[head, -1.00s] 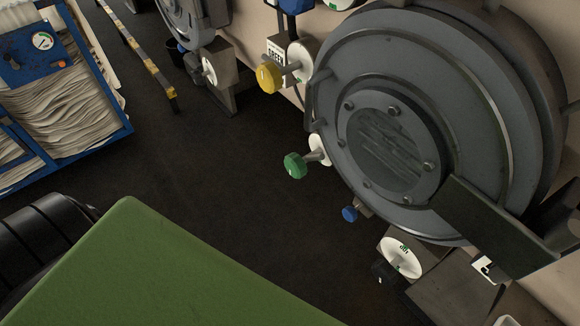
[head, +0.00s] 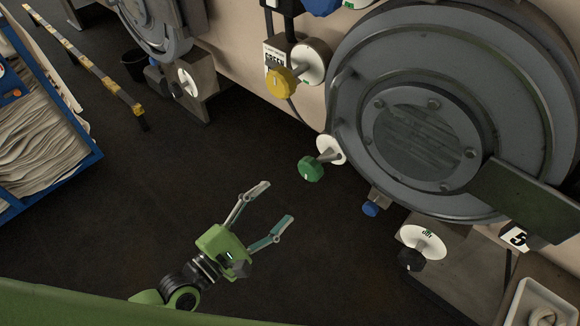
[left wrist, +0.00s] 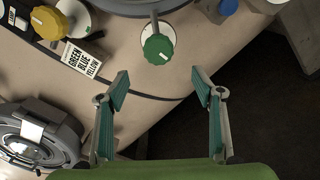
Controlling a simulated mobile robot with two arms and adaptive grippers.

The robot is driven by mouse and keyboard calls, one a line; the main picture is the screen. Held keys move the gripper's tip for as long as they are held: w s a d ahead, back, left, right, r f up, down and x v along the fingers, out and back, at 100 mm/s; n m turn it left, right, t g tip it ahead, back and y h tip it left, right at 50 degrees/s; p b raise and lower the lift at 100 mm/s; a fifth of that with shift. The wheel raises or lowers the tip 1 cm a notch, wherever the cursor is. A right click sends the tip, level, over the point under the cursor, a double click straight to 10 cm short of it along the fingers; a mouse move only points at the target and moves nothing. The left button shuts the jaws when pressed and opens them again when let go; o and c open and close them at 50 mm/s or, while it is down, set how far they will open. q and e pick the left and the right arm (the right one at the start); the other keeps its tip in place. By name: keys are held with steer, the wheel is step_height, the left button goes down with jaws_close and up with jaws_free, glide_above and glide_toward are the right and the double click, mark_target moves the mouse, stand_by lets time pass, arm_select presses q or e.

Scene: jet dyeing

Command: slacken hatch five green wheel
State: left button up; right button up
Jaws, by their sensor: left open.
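The green wheel (head: 311,168) is a small knob on a short stem in front of a white disc, at the left edge of the round grey hatch (head: 425,140). A plate marked 5 (head: 516,237) is below that hatch. In the left wrist view the green wheel (left wrist: 158,49) shows a white mark and lies beyond the fingertips. My left gripper (head: 279,205) is open and empty, below and left of the green wheel and apart from it. Its two fingers (left wrist: 163,85) spread apart in the left wrist view. My right gripper is not seen.
A yellow wheel (head: 281,82) is above the green one, and a blue knob (head: 370,209) is below it. A black knob (head: 410,259) is lower right. A blue cart with cloth (head: 40,140) and a striped rail (head: 85,64) are left. The dark floor between is clear.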

mark_target(308, 173)
arm_select(q)
steer(key=p+x, duration=0.1)
steer(key=x, duration=0.3)
steer(key=p+x, duration=0.1)
steer(key=x, duration=0.4)
steer(key=r+p+x, duration=0.1)
steer(key=x, duration=0.3)
steer(key=shift+w+d, duration=0.15)
steer(key=shift+d, duration=0.25)
steer(key=shift+w+d, duration=0.1)
steer(key=c, duration=1.1)
